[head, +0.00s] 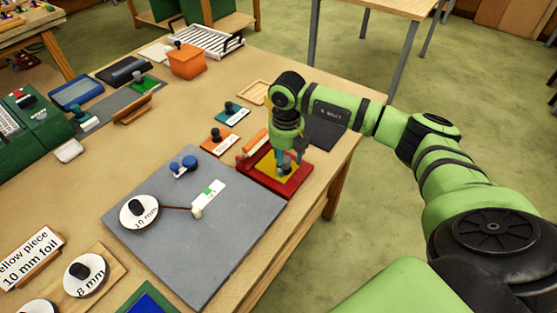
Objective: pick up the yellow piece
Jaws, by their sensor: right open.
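The yellow piece (268,165) lies in a red tray (289,191) near the right edge of the wooden table. My right gripper (287,167) points down over the tray, its fingers open at the yellow piece. The fingers and arm hide part of the piece, and I cannot tell whether they touch it. A card (33,257) reading "ellow piece 10 mm foil" stands at the lower left. My left gripper is not in view.
A grey mat (190,240) holds a round "10 mm" disc (139,211), a blue knobbed item (183,165) and a small brush-like tool (197,212). An orange box (187,62) stands farther back.

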